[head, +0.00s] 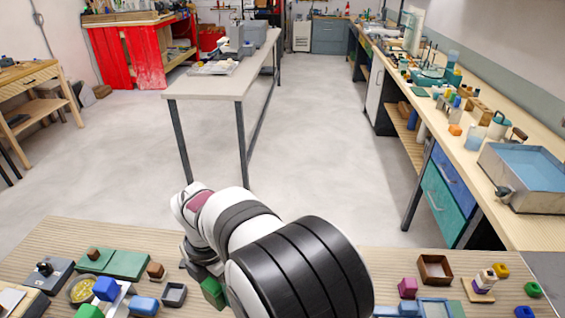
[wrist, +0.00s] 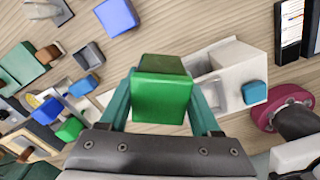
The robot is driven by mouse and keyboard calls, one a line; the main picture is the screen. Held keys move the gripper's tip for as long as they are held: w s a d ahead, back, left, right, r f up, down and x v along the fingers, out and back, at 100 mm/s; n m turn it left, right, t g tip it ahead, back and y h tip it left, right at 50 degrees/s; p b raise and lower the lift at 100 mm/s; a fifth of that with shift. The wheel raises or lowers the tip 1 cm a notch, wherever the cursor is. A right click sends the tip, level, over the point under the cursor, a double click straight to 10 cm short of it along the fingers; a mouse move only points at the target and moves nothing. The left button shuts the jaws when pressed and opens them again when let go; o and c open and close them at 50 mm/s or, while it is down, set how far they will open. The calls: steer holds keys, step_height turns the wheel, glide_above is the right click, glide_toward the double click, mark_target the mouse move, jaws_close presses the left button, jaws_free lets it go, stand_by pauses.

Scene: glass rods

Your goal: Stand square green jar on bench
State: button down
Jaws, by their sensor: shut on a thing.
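The square green jar (wrist: 161,97) sits between the two teal fingers of my gripper (wrist: 162,85) in the wrist view. The fingers are shut on its sides. The jar looks held above the wooden bench (wrist: 170,20), but the gap under it cannot be judged. In the head view the green jar (head: 212,291) shows partly beside my gripper (head: 197,268), and my arm hides the rest and the bench behind it.
Blue blocks (head: 106,288), a green case (head: 126,264) and a small grey tray (head: 173,294) crowd the bench's left. A white box (wrist: 232,65) and a blue block (wrist: 116,16) lie near the jar in the wrist view. Bare wood shows between them.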

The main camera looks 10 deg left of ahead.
steer(key=w+d+f+m, duration=0.35)
steer(key=w+d, duration=0.25)
steer(key=w, duration=0.3)
steer(key=shift+n, duration=0.35)
step_height(320, 180, down, 10)
steer(key=shift+a+r, duration=0.1)
steer(key=shift+c, duration=0.5)
jaws_free()
steer(key=shift+f, duration=0.2)
